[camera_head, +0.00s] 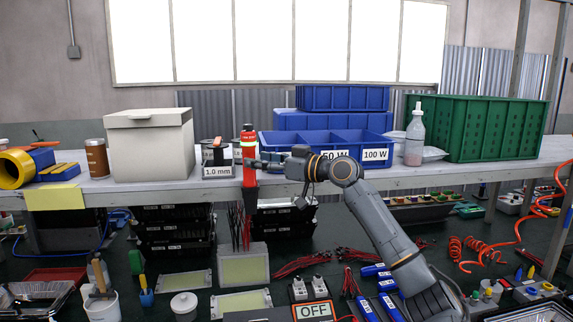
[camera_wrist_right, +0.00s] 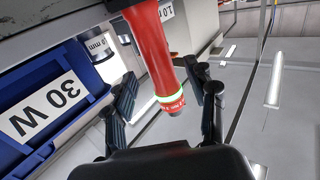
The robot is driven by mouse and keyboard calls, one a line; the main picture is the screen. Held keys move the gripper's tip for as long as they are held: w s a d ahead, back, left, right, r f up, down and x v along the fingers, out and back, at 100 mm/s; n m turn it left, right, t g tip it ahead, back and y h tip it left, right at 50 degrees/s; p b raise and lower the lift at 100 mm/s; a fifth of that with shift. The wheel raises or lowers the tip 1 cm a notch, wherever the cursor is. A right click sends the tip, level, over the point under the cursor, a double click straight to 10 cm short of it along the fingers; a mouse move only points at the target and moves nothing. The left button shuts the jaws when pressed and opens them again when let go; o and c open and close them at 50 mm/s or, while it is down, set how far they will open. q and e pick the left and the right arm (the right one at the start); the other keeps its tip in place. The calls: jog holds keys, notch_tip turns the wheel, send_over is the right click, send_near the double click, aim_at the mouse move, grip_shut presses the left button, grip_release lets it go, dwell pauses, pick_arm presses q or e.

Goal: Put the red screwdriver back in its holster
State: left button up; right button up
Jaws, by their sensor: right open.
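My right gripper (camera_head: 256,163) reaches in from the right at the screwdriver. In the right wrist view, the red screwdriver (camera_wrist_right: 152,55) with its green ring passes between the spread fingers of my right gripper (camera_wrist_right: 166,97), with gaps on both sides. My left gripper is not in view.
A small holder labelled 1.0 mm (camera_head: 217,171) and a white lidded box (camera_head: 150,160) stand left of the screwdriver.

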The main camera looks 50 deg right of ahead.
jog(key=s+d, duration=0.1)
jog(key=s, duration=0.7)
jog(key=shift+d, duration=0.25)
jog(key=shift+s, duration=0.1)
